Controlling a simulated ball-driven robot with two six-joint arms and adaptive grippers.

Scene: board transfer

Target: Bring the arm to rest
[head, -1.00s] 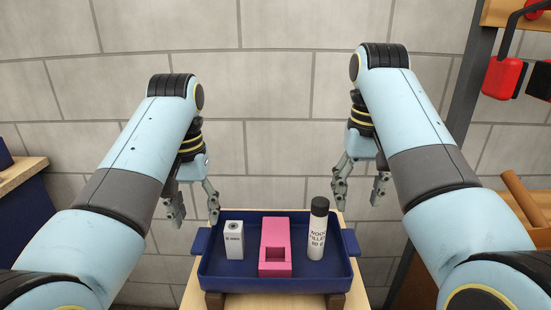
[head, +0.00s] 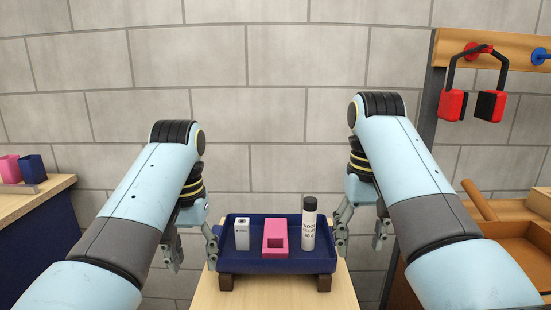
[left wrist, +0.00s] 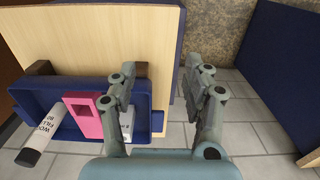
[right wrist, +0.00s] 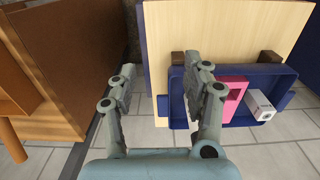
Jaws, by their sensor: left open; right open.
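My left gripper (head: 191,250) is open and empty beside the left end of a blue tray (head: 278,266). The tray holds a white box (head: 242,236), a pink block with a square recess (head: 270,228) and an upright white bottle with a black cap (head: 308,232). Neither gripper holds the tray.
The tray rests on dark supports (head: 226,282) on a light wooden table (head: 270,297). A wooden-topped counter (head: 38,196) with pink and blue blocks stands at left. At right, red earmuffs (head: 453,105) hang from a wooden rail above an orange bin (head: 515,242).

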